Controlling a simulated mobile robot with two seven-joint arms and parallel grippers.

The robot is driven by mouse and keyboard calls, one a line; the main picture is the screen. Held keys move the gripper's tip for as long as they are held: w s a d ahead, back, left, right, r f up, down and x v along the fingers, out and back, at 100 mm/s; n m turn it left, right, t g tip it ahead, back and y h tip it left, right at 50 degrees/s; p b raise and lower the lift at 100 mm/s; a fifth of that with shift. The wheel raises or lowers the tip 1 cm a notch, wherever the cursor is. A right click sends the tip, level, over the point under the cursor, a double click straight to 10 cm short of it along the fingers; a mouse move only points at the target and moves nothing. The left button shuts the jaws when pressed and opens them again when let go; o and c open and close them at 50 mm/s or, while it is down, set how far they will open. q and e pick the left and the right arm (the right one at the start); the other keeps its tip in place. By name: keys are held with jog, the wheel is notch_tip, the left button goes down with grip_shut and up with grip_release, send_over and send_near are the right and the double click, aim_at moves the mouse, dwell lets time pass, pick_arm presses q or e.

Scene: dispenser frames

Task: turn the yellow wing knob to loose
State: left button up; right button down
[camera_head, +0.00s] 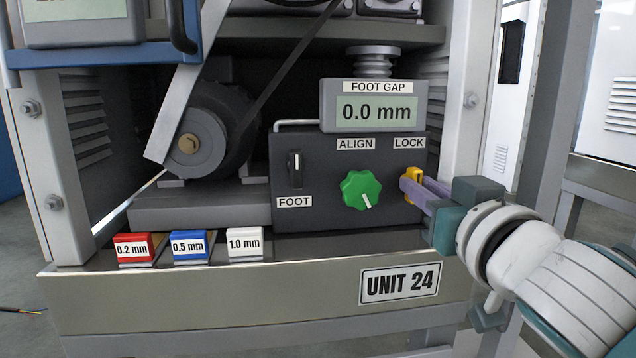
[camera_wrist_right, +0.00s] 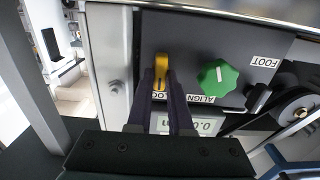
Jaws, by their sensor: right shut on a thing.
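The yellow wing knob (camera_head: 414,180) is on the right side of the dark panel, under the LOCK label. It also shows in the right wrist view (camera_wrist_right: 160,66). My right gripper (camera_head: 408,184) reaches in from the right and is shut on the knob, with its purple fingers on either side of the wing. In the right wrist view the fingertips (camera_wrist_right: 160,82) meet at the knob's wing. The fingers hide part of the knob and its lower surroundings. My left gripper is not in view.
A green ALIGN knob (camera_head: 361,189) sits just left of the yellow knob, with a FOOT switch (camera_head: 295,168) further left. The FOOT GAP display (camera_head: 374,112) above reads 0.0 mm. Red (camera_head: 134,248), blue (camera_head: 190,247) and white (camera_head: 245,243) gauge blocks stand on the ledge. A frame post (camera_head: 545,110) rises at right.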

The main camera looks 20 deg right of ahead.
jog(key=shift+r+n, duration=0.1)
jog(key=shift+n, duration=0.2)
jog(key=n+p, duration=0.1)
jog(key=n, duration=0.1)
jog(key=shift+n+p, duration=0.35)
jog(key=shift+n, duration=0.05)
jog(key=n+p, duration=0.1)
jog(key=n, duration=0.3)
jog(key=shift+a, duration=0.15)
jog(key=n, duration=0.3)
jog(key=shift+p, duration=0.35)
jog(key=n, duration=0.3)
jog(key=shift+n, duration=0.4)
jog(key=shift+a+f+n, duration=0.1)
jog(key=shift+f+n, duration=0.05)
jog(key=shift+n, duration=0.75)
jog(key=shift+f+n, duration=0.15)
jog(key=shift+n, duration=0.75)
jog(key=c, duration=0.8)
grip_release()
